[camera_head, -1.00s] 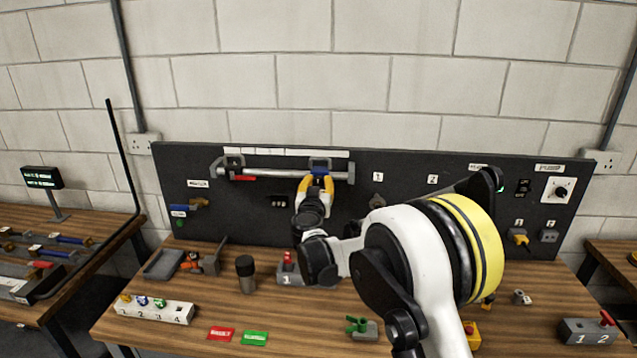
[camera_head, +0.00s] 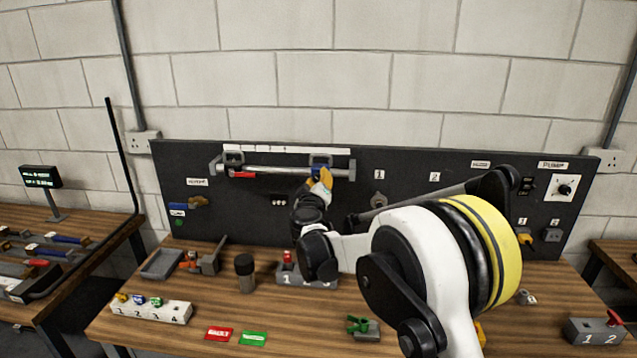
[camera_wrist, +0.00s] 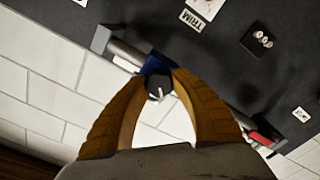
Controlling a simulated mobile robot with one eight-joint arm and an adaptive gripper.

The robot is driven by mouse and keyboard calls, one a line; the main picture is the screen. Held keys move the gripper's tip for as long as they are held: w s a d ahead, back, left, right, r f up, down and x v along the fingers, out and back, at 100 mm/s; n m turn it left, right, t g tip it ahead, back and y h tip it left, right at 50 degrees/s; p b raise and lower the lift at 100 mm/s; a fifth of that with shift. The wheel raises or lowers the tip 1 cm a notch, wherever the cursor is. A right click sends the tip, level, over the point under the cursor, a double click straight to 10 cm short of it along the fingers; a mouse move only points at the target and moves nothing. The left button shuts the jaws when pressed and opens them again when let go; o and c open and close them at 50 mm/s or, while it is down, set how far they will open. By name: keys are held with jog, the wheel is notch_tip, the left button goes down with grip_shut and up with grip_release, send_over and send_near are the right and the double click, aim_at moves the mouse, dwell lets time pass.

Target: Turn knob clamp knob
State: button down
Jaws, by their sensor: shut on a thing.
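The clamp knob (camera_wrist: 159,90) is a small dark grey knob with a pale mark, on the front of a blue clamp block (camera_wrist: 155,63). The blue block (camera_head: 320,161) also shows in the head view, on the right part of a grey rail (camera_head: 270,171). My gripper (camera_wrist: 163,80) has yellow-orange fingers, shut on the knob with their tips at either side of it. In the head view my gripper (camera_head: 321,180) is at the blue block, its fingers seen nearly edge-on, and the knob is hidden behind them.
A red piece (camera_head: 243,175) sits at the rail's left part. The rail is mounted on a dark panel (camera_head: 400,160) with other knobs and switches. Below, the wooden bench (camera_head: 300,325) carries several small fixtures, including a black-topped cylinder (camera_head: 246,272).

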jog(key=n+b, duration=0.1)
jog(key=n, duration=0.3)
jog(key=shift+f+n, duration=0.1)
jog(key=shift+n, duration=0.3)
jog(key=n, duration=0.4)
jog(key=shift+b, duration=0.4)
jog(key=n, duration=0.5)
jog(key=shift+f+b, duration=0.1)
jog(key=shift+b, duration=0.2)
jog(key=shift+n, duration=2.3)
jog(key=c, duration=1.1)
grip_release()
jog(key=shift+o, duration=0.2)
